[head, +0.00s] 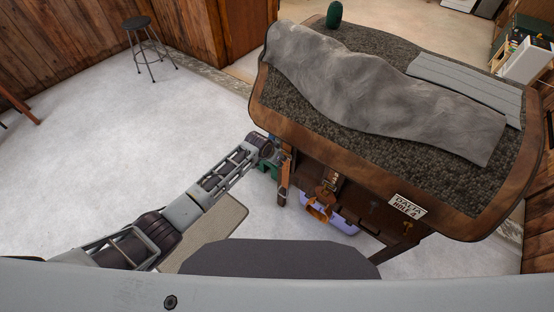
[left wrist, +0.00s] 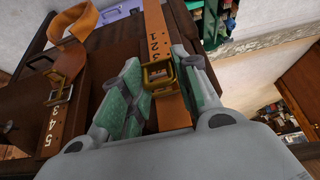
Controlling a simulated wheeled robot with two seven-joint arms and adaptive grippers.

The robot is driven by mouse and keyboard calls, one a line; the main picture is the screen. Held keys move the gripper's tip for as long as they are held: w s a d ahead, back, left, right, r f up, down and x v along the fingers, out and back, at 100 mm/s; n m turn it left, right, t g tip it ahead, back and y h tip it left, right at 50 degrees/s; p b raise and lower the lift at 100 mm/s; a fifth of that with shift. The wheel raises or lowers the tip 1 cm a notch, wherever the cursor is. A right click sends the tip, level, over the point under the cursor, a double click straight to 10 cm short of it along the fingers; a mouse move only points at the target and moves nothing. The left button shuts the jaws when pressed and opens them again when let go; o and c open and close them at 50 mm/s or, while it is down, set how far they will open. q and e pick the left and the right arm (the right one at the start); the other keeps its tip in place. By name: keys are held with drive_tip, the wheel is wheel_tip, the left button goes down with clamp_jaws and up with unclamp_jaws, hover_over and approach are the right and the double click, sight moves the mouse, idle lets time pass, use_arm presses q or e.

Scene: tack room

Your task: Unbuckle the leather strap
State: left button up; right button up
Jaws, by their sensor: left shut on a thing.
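A tan leather strap (head: 284,178) hangs at the left end of the dark wooden stand. In the left wrist view the same strap (left wrist: 155,25) has stamped numbers and runs through a brass buckle (left wrist: 159,75) between my fingers. My left gripper (left wrist: 146,90), with green pads, is shut on the strap at the buckle. In the head view the left gripper (head: 271,158) is small and partly hidden against the stand. A second numbered strap (left wrist: 56,115) with its own brass buckle (left wrist: 60,92) lies left of the gripper. My right gripper is not in view.
The stand's padded top (head: 330,110) carries a grey cloth (head: 375,90) and overhangs the straps. A lettered sign (head: 407,206) hangs on its front. A lilac bin (head: 343,224) stands underneath. A stool (head: 146,45) stands far left; the floor between is clear.

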use_arm(q)
drive_tip(key=shift+w+d+r+g, duration=0.1)
drive_tip(key=shift+w+r+g, duration=0.1)
drive_tip(key=shift+r+g, duration=0.2)
drive_tip(key=shift+y, duration=0.3)
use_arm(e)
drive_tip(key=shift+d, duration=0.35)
use_arm(q)
drive_tip(key=o, duration=1)
drive_tip(key=shift+s, duration=0.1)
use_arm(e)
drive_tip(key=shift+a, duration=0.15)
use_arm(q)
drive_tip(key=shift+v, duration=5.95)
